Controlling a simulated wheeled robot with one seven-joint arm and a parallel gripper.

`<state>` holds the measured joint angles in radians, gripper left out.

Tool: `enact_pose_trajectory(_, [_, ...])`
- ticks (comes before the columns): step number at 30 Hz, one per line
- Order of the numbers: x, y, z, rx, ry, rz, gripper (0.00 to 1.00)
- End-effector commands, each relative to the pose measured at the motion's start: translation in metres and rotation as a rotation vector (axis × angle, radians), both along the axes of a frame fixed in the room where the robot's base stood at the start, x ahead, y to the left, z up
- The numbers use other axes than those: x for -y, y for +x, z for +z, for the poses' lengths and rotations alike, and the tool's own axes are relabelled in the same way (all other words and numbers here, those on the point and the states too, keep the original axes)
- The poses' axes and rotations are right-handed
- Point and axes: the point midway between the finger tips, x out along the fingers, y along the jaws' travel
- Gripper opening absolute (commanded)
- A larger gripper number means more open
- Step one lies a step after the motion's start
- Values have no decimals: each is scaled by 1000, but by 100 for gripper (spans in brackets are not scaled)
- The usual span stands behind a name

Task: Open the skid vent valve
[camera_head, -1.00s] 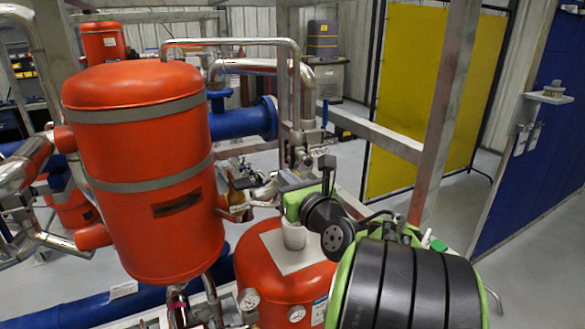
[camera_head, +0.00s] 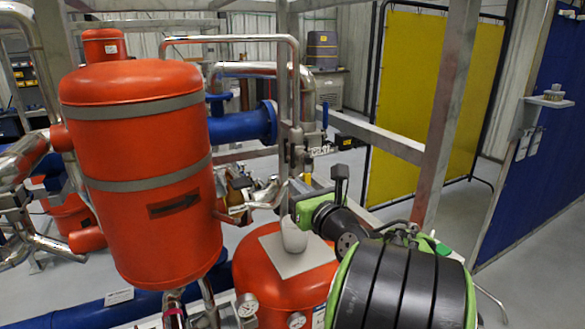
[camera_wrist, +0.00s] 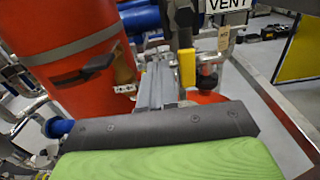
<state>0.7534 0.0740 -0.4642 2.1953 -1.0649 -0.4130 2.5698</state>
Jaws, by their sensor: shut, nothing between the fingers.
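The vent valve shows by its yellow lever handle (camera_wrist: 187,67), which stands upright in the wrist view just right of my fingers. A sign reading VENT (camera_wrist: 228,5) and a small tag (camera_wrist: 223,38) are above and to the right. In the head view the yellow handle (camera_head: 308,167) is a small patch beside the vertical pipe. My gripper (camera_wrist: 156,76) is shut and empty, its grey fingers pointing forward to the left of the handle. I cannot tell whether they touch it. In the head view my gripper (camera_head: 299,188) is partly hidden by its own wrist parts.
A large orange vessel (camera_head: 140,170) stands close on the left. A lower orange tank (camera_head: 270,280) is beneath my arm. Silver piping (camera_head: 230,40) and a grey frame post (camera_head: 450,110) surround the area. A yellow screen (camera_head: 425,90) stands behind at the right, with open floor before it.

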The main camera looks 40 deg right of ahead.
Motion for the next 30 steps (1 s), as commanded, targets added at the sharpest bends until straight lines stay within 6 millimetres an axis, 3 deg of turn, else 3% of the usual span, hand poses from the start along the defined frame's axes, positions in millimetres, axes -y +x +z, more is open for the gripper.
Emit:
enact_pose_trajectory(16, [-21, -18, -1, 0, 0, 0, 0])
enact_pose_trajectory(30, [-36, -70, -2, 1, 1, -1, 0])
